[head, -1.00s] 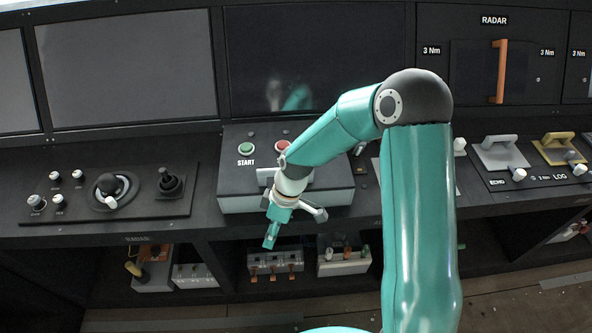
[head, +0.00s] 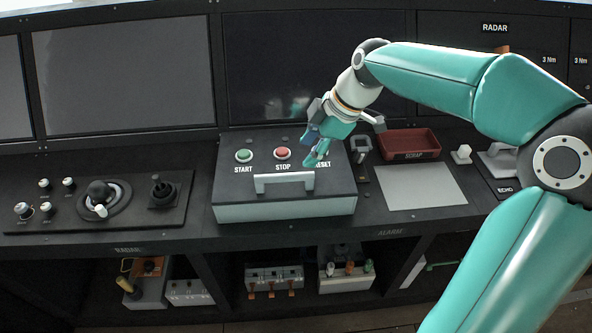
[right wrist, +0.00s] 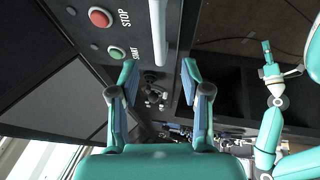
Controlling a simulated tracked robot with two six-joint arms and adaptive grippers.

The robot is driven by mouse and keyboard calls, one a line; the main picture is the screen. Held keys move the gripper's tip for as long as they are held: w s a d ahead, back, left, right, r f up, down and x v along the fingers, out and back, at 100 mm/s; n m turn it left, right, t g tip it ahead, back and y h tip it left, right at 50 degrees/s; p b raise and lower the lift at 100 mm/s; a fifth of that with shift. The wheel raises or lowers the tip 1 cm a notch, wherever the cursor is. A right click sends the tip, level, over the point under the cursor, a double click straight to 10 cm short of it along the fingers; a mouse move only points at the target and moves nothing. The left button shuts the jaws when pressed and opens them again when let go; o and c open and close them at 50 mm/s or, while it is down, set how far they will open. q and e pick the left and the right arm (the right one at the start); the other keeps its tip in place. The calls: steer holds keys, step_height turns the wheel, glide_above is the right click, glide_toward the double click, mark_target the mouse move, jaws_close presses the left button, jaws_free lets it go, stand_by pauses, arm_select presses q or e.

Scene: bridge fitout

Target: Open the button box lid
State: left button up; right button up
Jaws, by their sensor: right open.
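The button box (head: 285,208) stands on the console with its dark lid (head: 230,183) shut. A pale bar handle (head: 283,179) runs along the lid's front edge, and also shows in the right wrist view (right wrist: 158,32). Green START (head: 243,156) and red STOP (head: 282,153) buttons sit on top; RESET is partly hidden by my right gripper (head: 314,150). That gripper is open and empty above the lid's back right part, apart from the handle. In the right wrist view its fingers stand wide apart. My left gripper (right wrist: 270,70) shows small at the right there; its jaws are unclear.
A red scrap tray (head: 408,143) and a flat grey plate (head: 420,188) lie right of the box. A joystick panel (head: 125,199) is at the left. Dark screens (head: 125,75) rise behind. Shelves with switch boxes (head: 274,278) are below the console edge.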

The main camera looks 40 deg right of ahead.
mark_target(290, 175)
steer(key=p+x, duration=0.1)
steer(key=x, duration=0.9)
steer(key=shift+w+f, duration=0.15)
steer(key=shift+f, duration=0.2)
jaws_close()
